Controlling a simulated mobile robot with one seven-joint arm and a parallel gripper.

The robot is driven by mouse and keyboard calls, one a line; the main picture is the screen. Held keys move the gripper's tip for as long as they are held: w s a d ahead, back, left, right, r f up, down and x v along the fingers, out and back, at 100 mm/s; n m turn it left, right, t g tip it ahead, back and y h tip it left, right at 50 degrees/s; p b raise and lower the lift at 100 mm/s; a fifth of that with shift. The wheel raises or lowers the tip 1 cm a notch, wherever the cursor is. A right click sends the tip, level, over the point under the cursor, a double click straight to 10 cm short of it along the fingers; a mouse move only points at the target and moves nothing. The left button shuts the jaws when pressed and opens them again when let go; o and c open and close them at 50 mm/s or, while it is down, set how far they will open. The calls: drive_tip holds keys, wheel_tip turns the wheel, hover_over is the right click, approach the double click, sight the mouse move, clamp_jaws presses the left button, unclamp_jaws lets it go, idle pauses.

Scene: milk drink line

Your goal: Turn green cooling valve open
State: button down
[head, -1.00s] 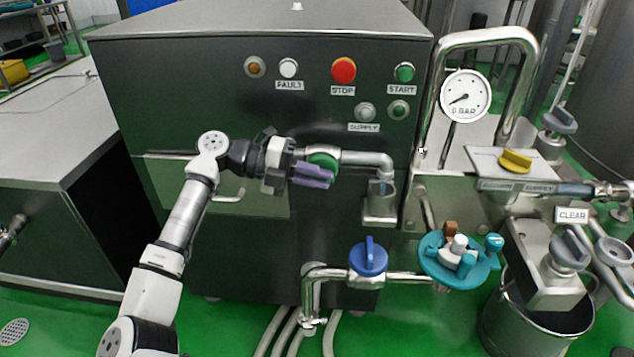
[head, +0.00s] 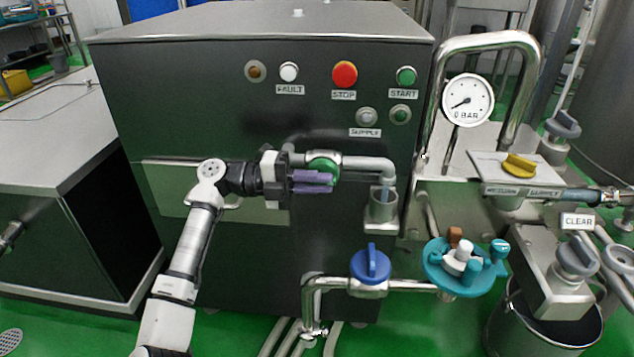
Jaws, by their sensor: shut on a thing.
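The green cooling valve (head: 324,170) is a round green body on the steel pipe in front of the dark cabinet. My gripper (head: 318,182) has purple fingers and reaches it from the left. The fingers lie level across the left front of the valve, shut on its handle. The handle is hidden behind the fingers, so its angle cannot be told. The pipe (head: 365,162) runs right from the valve and bends down over a small steel cup (head: 383,208), with a bluish stream or tube at its outlet.
The cabinet (head: 230,100) carries a red STOP button (head: 344,74) and a green START button (head: 406,76). A blue valve (head: 370,265) sits below right of my gripper, beside a teal fitting (head: 440,268). A gauge (head: 467,100) and yellow valve (head: 518,165) stand right.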

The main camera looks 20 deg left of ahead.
drive_tip(key=c, duration=1.5)
unclamp_jaws()
drive_tip(key=shift+o, duration=0.2)
drive_tip(key=shift+a, duration=0.1)
drive_tip(key=v, duration=1.3)
drive_tip(key=shift+a, duration=0.3)
drive_tip(key=shift+s, duration=0.1)
